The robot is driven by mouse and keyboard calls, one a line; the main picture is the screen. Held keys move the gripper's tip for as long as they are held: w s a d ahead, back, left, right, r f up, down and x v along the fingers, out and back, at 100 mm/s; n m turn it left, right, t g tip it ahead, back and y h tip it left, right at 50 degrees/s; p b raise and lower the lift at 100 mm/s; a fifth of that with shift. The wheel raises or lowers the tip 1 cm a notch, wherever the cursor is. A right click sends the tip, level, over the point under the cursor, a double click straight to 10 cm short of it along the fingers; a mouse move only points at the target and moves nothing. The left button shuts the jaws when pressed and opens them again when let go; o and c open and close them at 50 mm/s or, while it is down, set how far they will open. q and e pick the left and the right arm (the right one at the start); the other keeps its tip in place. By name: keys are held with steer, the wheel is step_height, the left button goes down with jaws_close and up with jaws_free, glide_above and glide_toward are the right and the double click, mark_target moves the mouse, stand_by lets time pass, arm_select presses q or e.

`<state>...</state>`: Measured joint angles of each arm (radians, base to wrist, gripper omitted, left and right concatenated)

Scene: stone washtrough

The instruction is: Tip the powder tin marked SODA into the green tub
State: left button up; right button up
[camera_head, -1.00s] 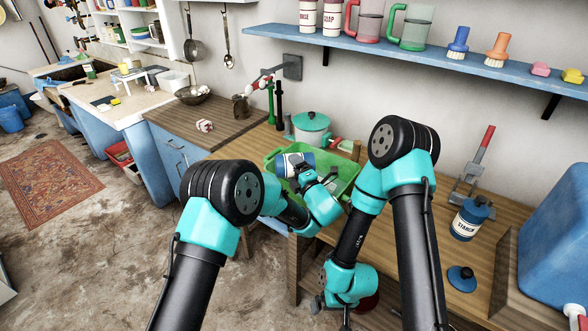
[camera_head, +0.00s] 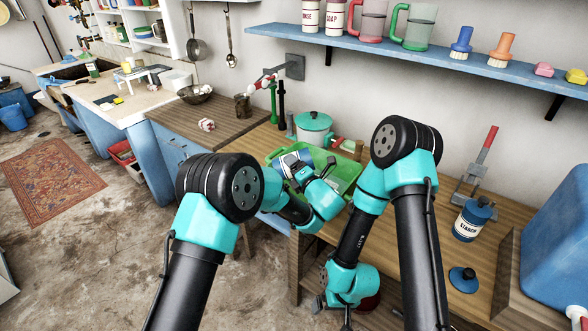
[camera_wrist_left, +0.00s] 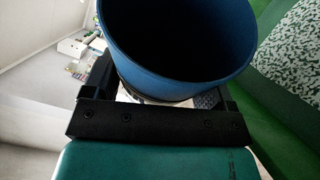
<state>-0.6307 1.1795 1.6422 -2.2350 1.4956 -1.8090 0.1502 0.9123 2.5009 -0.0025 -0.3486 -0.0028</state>
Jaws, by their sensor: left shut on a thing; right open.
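My left gripper (camera_head: 310,172) is shut on a blue tin with a pale label (camera_head: 292,159), held tilted over the green tub (camera_head: 346,178). The label cannot be read here. In the left wrist view the tin (camera_wrist_left: 180,45) shows its open blue mouth, without a lid, just beyond the jaws. The tub's green wall (camera_wrist_left: 270,115) fills the right of that view, with a white-speckled green surface above it. Whether powder is falling cannot be seen. My right gripper (camera_head: 333,308) is open and empty, low at the table's front edge.
A blue tin marked STARCH (camera_head: 472,218) stands on the right of the table, with a loose blue lid (camera_head: 462,279) in front. A teal-lidded pot (camera_head: 313,128) stands behind the tub. A large blue container (camera_head: 555,235) is at the far right.

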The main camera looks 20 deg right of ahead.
arm_select(q)
steer(key=shift+r, duration=0.1)
steer(key=n, duration=0.1)
steer(key=r+n+g, duration=0.1)
steer(key=n, duration=0.1)
steer(key=shift+a+h, duration=0.15)
steer(key=shift+h, duration=0.15)
steer(key=shift+g, duration=0.3)
steer(key=shift+r+n, duration=0.1)
steer(key=shift+n, duration=0.2)
steer(key=shift+a+r+n+g+h, duration=0.15)
steer(key=shift+n+h, duration=0.1)
steer(key=shift+n, duration=0.15)
steer(key=shift+r+n+g+h, duration=0.15)
steer(key=shift+n+h, duration=0.1)
steer(key=shift+n, duration=0.15)
steer(key=shift+f+n+g+h, duration=0.1)
steer(key=shift+n+g+h, duration=0.2)
steer(key=shift+n, duration=0.4)
